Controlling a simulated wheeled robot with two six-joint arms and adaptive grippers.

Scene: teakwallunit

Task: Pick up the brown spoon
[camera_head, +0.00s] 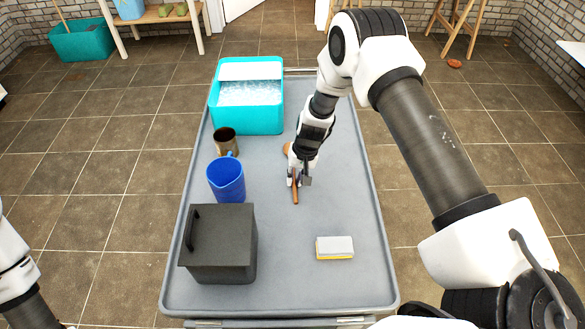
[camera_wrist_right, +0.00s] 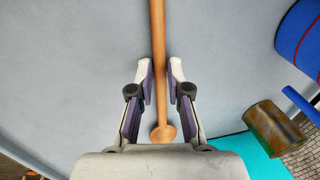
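The brown spoon (camera_head: 295,192) lies on the grey cart top, its handle toward me and its bowl partly behind my right gripper. In the right wrist view its handle (camera_wrist_right: 159,45) runs down between the fingers, with the rounded end below. My right gripper (camera_head: 297,180) points down over the spoon. In the right wrist view its fingers (camera_wrist_right: 160,78) stand on both sides of the handle, close to it, with a thin gap showing; they are open. Only part of my left arm shows at the left edge; its gripper is out of view.
On the grey cart (camera_head: 345,205) stand a teal basin (camera_head: 247,118), a brownish metal cup (camera_head: 226,143), a blue mug (camera_head: 226,182) and a dark box with a handle (camera_head: 222,240). A sponge (camera_head: 335,248) lies near the front right. The cart top around the spoon is clear.

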